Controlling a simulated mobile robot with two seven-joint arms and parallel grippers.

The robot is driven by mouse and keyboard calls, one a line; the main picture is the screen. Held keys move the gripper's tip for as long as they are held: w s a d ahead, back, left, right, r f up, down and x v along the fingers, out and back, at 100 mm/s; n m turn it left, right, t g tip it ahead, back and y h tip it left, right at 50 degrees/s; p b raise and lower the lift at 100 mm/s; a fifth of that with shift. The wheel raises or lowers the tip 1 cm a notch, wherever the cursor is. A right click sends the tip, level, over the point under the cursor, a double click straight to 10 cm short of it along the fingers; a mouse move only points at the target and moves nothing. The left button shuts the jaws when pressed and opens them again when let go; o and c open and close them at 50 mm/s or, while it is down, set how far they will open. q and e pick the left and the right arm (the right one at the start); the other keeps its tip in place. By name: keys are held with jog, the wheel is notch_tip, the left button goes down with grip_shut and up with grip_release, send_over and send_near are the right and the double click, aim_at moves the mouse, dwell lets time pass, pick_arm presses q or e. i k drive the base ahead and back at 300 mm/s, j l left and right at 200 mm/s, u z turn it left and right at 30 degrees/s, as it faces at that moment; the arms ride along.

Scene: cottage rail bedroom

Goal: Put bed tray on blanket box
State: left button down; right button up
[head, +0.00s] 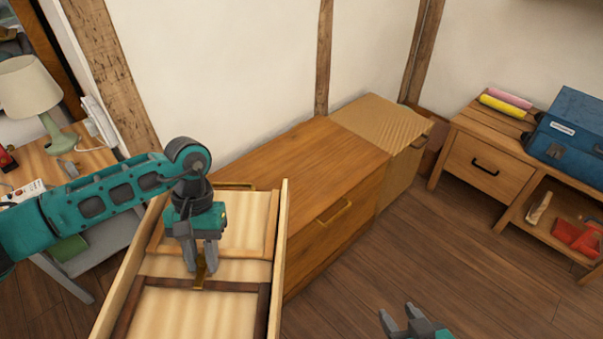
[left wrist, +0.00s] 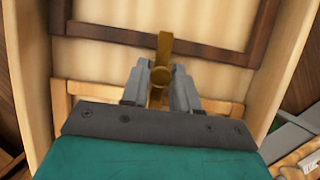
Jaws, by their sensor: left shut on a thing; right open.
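A light wooden tray-like piece, which looks like the bed tray (head: 282,235), fills the lower left-middle of the head view. It has raised side walls and lighter and darker wooden frames inside. My left gripper (head: 202,268) points down into it, shut on a brass-coloured catch (head: 199,284). The catch also shows between the fingers in the left wrist view (left wrist: 163,52). The wooden chest with brass handles, which looks like the blanket box (head: 320,160), stands just behind and to the right, its top clear at the near part. My right gripper (head: 403,318) is open and empty at the bottom edge.
At right, a wooden bench (head: 475,160) carries a blue case (head: 570,130) and pink and yellow rolls. At left, a desk holds a lamp (head: 30,90). The floor (head: 420,250) between chest and bench is clear.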

aim_at(290, 176)
jog(key=i+l+z, duration=0.1)
jog(key=i+l, duration=0.55)
jog(key=i, duration=0.2)
jog(key=i+l, duration=0.2)
jog(key=i, duration=0.2)
